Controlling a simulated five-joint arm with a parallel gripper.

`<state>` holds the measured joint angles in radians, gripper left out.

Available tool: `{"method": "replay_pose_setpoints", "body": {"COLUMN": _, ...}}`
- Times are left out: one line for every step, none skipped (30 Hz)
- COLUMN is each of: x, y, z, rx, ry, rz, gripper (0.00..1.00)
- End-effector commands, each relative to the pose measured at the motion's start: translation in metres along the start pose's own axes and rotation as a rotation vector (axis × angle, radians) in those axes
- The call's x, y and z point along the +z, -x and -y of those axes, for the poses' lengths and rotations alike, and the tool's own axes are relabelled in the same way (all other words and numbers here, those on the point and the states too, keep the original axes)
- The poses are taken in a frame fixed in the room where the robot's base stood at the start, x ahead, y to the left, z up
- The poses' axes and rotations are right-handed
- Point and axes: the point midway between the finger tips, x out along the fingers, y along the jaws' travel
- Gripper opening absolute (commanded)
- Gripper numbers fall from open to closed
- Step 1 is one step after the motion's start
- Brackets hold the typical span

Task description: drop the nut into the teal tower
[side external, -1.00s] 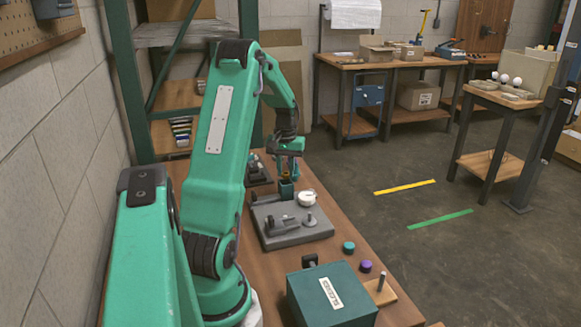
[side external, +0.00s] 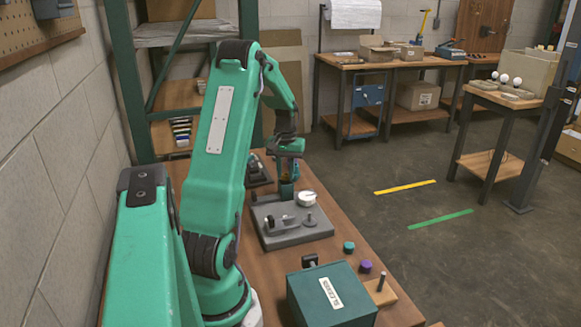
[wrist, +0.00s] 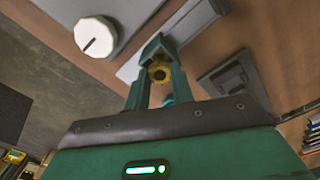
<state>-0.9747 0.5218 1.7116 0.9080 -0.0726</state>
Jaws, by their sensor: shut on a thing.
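The teal tower (side external: 286,190) stands upright at the back of the grey base plate in the side view, beside a white round dial. My gripper (side external: 289,174) is right above the tower, pointing down. In the wrist view my gripper (wrist: 159,72) is shut on the yellow, brass-like nut (wrist: 160,74), which sits between the teal fingers. In the side view the nut is too small and shaded to make out clearly. I cannot tell from these views whether the nut is over the tower's opening or partly inside it.
The grey base plate (side external: 290,235) also carries a white dial (side external: 306,199) and small fittings. A teal box (side external: 331,297), a teal knob (side external: 348,247), a purple knob (side external: 365,266) and a wooden block with a peg (side external: 381,291) are nearer the camera.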

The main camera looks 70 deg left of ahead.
Motion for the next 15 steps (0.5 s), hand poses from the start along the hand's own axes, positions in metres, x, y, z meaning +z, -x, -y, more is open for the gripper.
{"method": "replay_pose_setpoints", "body": {"x": 0.0001, "y": -0.0007, "z": 0.0000, "rx": 0.000, "ry": 0.000, "rz": 0.001, "gripper": 0.00}}
{"method": "replay_pose_setpoints", "body": {"x": 0.0001, "y": -0.0011, "z": 0.0000, "rx": 0.000, "ry": 0.000, "rz": 0.001, "gripper": 0.00}}
{"method": "replay_pose_setpoints", "body": {"x": 0.0002, "y": -0.0015, "z": 0.0000, "rx": 0.000, "ry": 0.000, "rz": 0.001, "gripper": 0.00}}
{"method": "replay_pose_setpoints", "body": {"x": 0.0002, "y": -0.0019, "z": 0.0000, "rx": 0.000, "ry": 0.000, "rz": 0.001, "gripper": 0.00}}
{"method": "replay_pose_setpoints", "body": {"x": 0.0002, "y": -0.0022, "z": 0.0000, "rx": 0.000, "ry": 0.000, "rz": 0.001, "gripper": 0.00}}
{"method": "replay_pose_setpoints", "body": {"x": 0.0002, "y": -0.0027, "z": 0.0000, "rx": 0.000, "ry": 0.000, "rz": 0.001, "gripper": 0.00}}
{"method": "replay_pose_setpoints", "body": {"x": 0.0002, "y": -0.0030, "z": 0.0000, "rx": 0.000, "ry": 0.000, "rz": 0.001, "gripper": 0.00}}
{"method": "replay_pose_setpoints", "body": {"x": 0.0002, "y": -0.0033, "z": 0.0000, "rx": 0.000, "ry": 0.000, "rz": 0.001, "gripper": 0.00}}
{"method": "replay_pose_setpoints", "body": {"x": 0.0002, "y": -0.0037, "z": 0.0000, "rx": 0.000, "ry": 0.000, "rz": 0.001, "gripper": 0.00}}
{"method": "replay_pose_setpoints", "body": {"x": 0.0002, "y": -0.0040, "z": 0.0000, "rx": 0.000, "ry": 0.000, "rz": 0.001, "gripper": 0.00}}
{"method": "replay_pose_setpoints", "body": {"x": 0.0003, "y": -0.0044, "z": 0.0000, "rx": 0.000, "ry": 0.000, "rz": 0.001, "gripper": 0.00}}
{"method": "replay_pose_setpoints", "body": {"x": 0.0003, "y": -0.0048, "z": 0.0000, "rx": 0.000, "ry": 0.000, "rz": 0.001, "gripper": 0.00}}
{"method": "replay_pose_setpoints", "body": {"x": 0.0003, "y": -0.0051, "z": 0.0000, "rx": 0.000, "ry": 0.000, "rz": 0.001, "gripper": 0.00}}
{"method": "replay_pose_setpoints", "body": {"x": 0.0003, "y": -0.0054, "z": 0.0000, "rx": 0.000, "ry": 0.000, "rz": 0.001, "gripper": 0.00}}
{"method": "replay_pose_setpoints", "body": {"x": 0.0003, "y": -0.0058, "z": 0.0000, "rx": 0.000, "ry": 0.000, "rz": 0.001, "gripper": 0.00}}
